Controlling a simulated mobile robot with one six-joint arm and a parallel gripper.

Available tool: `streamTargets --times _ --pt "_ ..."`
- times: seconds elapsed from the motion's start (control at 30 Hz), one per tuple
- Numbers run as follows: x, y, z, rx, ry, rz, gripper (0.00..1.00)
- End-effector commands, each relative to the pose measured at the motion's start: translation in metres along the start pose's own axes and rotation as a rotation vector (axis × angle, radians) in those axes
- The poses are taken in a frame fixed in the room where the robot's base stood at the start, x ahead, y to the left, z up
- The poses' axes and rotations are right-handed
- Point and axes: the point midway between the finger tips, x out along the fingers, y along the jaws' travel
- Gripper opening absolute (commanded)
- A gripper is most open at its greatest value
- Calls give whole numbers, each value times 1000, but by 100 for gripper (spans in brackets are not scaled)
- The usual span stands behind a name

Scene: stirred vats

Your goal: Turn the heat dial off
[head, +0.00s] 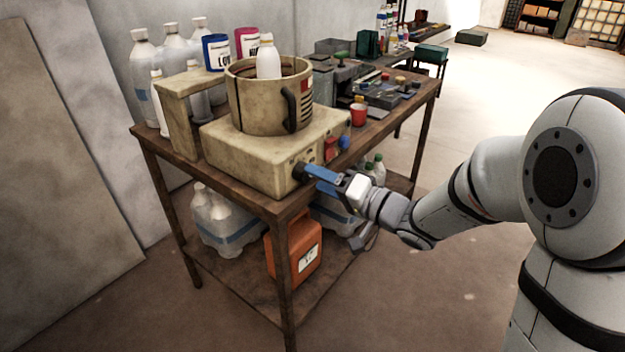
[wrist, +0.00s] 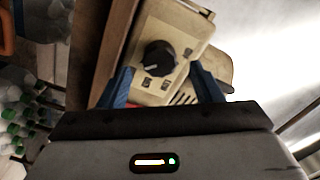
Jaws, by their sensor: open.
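The heat dial (wrist: 158,57) is a round black knob with a pale pointer line, on the front face of the cream heater base (head: 262,150). In the wrist view it lies between and beyond the two blue fingers of my gripper (wrist: 162,86). Small dark label marks sit on the panel below and beside it. In the head view my gripper (head: 317,180) is at the front corner of the base, close to the panel, and hides part of it. The fingers are apart with nothing between their tips. I cannot tell whether a finger touches the panel.
A cream vat (head: 262,110) with a white bottle (head: 268,60) in it stands on the base. A red cup (head: 358,113) stands to the right on the wooden table (head: 170,140). An orange canister (head: 300,250) and bottles fill the lower shelf.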

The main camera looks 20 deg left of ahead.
Motion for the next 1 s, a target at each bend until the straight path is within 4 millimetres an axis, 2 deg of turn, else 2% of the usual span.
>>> streamTargets --times 0.1,0.2,0.5,1.0 --pt "16 1 1 0 -2 0 59" --pt "23 1 1 1 0 1 59" --pt "26 0 0 0 1 2 59" --pt "26 0 0 0 0 2 19"
